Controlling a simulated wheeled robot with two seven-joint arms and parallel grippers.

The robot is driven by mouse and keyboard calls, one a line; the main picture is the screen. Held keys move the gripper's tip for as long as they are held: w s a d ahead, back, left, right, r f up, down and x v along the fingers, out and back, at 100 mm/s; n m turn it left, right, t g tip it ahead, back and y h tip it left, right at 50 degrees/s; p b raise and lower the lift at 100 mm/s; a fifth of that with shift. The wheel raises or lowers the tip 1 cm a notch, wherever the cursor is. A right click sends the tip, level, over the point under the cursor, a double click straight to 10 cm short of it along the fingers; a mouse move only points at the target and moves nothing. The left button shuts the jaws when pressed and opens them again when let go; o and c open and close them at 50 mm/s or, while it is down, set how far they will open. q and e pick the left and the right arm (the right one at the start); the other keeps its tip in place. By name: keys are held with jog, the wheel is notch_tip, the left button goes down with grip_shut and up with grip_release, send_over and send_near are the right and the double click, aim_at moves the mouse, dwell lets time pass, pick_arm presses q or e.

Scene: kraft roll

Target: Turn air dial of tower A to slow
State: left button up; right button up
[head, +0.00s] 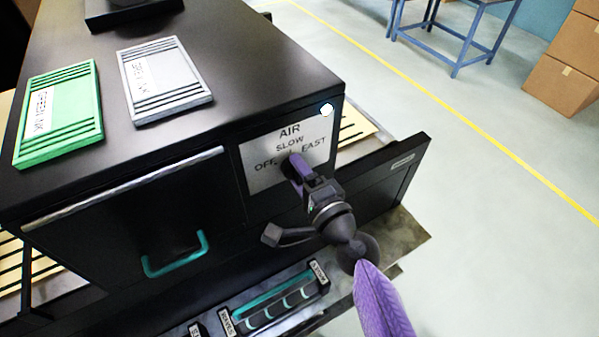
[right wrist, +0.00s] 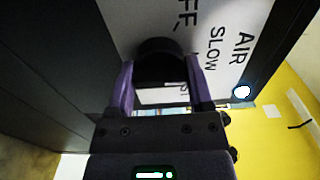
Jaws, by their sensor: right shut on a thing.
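The air dial (right wrist: 158,62) is a round black knob on a pale plate (head: 255,165) marked AIR, OFF, SLOW and FAST, on the front of the black tower. My right gripper (head: 295,168) is at the dial in the head view. In the right wrist view its two purple fingers (right wrist: 160,92) stand on either side of the knob, shut on it. The gripper hides most of the dial in the head view, so I cannot tell where its pointer stands. A white light (head: 327,109) shows at the plate's upper right corner. My left gripper is not in view.
A green plate (head: 58,113) and a grey plate (head: 165,82) lie on the tower top. A teal handle (head: 176,262) is on the front left of the dial. An open drawer (head: 395,180) sticks out at right. A labelled tray (head: 275,300) lies below.

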jog(key=o, duration=1.3)
jog(key=shift+c, duration=0.2)
jog(key=b+v, duration=0.1)
jog(key=v, duration=0.9)
